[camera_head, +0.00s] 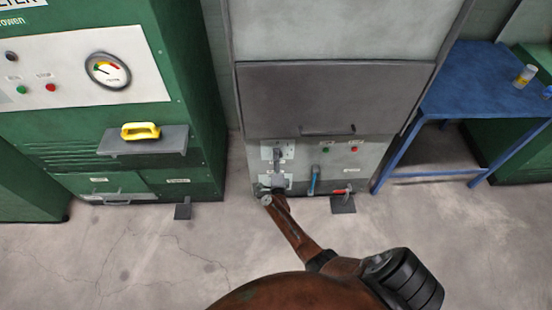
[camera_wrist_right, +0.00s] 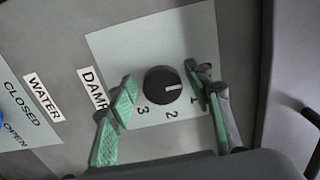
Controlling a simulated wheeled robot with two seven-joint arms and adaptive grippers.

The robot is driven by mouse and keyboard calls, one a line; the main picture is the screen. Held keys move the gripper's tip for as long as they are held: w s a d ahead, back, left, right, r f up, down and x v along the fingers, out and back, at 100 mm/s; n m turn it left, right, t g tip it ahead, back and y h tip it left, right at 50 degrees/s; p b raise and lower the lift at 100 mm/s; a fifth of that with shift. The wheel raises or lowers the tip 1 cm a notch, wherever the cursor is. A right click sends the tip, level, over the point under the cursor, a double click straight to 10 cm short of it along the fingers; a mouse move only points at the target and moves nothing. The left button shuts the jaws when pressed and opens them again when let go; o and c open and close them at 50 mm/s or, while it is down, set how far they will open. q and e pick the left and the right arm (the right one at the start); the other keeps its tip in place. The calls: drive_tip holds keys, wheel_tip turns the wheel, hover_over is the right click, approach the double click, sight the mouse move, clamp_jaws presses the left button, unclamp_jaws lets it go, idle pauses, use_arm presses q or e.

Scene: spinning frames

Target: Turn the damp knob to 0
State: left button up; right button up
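The damp knob (camera_wrist_right: 162,85) is round and black with a white pointer mark. It sits on a pale square plate (camera_wrist_right: 128,42) with printed 3, 2 and 1 along its lower side; the 0 cannot be made out. The pointer faces right in the right wrist view, toward the 1 side. The DAMP label (camera_wrist_right: 91,87) is partly hidden by a finger. My right gripper (camera_wrist_right: 166,80) is open, its green-padded fingers on either side of the knob with visible gaps. In the head view the right gripper (camera_head: 272,192) is at the cabinet's lower panel, hiding the knob. My left gripper is not in view.
The grey cabinet (camera_head: 335,95) also carries a blue handle (camera_head: 314,180), a red handle (camera_head: 341,191) and small buttons. The WATER label (camera_wrist_right: 42,96) is left of the knob. A green machine (camera_head: 190,90) stands left, a blue table (camera_head: 475,85) right. Some floor is clear.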

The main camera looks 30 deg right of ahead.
drive_tip(key=shift+o, duration=0.2)
drive_tip(key=shift+s+d, duration=0.1)
drive_tip(key=shift+d, duration=0.05)
drive_tip(key=v, duration=0.7)
drive_tip(key=shift+s, duration=0.15)
